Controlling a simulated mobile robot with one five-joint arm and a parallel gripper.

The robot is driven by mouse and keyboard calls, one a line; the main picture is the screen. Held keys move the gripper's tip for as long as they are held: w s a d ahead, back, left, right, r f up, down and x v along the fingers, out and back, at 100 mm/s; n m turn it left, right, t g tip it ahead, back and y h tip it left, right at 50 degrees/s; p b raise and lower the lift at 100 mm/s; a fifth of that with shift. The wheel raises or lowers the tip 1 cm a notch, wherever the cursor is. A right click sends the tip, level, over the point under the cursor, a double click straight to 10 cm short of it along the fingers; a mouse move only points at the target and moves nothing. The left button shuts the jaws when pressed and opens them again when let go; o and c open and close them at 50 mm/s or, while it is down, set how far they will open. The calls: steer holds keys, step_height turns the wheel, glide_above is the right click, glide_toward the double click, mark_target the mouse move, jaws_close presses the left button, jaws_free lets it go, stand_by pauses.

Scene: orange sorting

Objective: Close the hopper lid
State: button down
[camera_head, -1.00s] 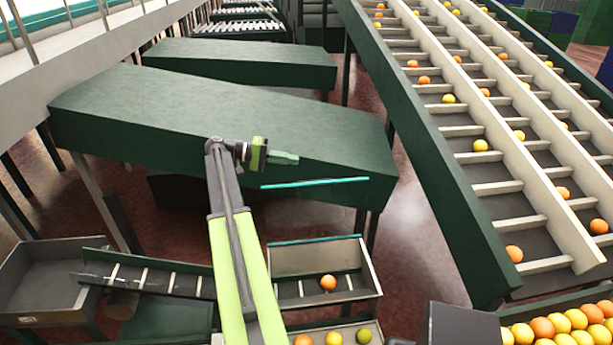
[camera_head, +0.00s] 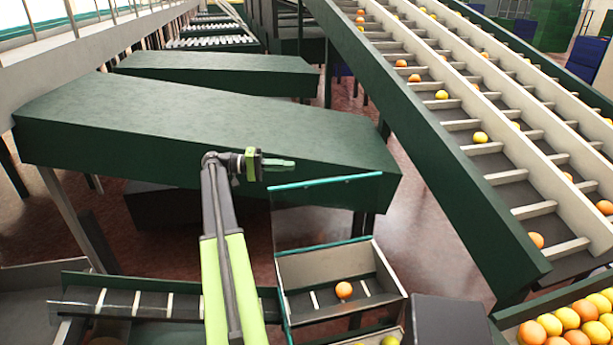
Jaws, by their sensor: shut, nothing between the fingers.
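The hopper (camera_head: 340,310) is a grey open-topped box at lower centre, with an orange (camera_head: 344,290) on its slatted floor. Its lid (camera_head: 325,213) is a clear panel with a teal top edge. The lid stands open, rising upright from the hopper's far edge. My gripper (camera_head: 290,163), green and dark grey, is shut and empty. It points right and shows just above the left part of the lid's teal edge. I cannot tell whether it touches the lid or how far apart in depth they are.
A large green table-like body (camera_head: 210,130) lies behind the lid. A long inclined conveyor (camera_head: 480,185) with fruit rises on the right. A fruit-filled bin (camera_head: 510,318) and a dark box (camera_head: 447,320) stand at lower right. A slatted chute (camera_head: 140,303) lies left of the hopper.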

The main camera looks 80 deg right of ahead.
steer(key=s+a+f+b, duration=0.1)
steer(key=s, duration=1)
steer(key=shift+a, duration=0.4)
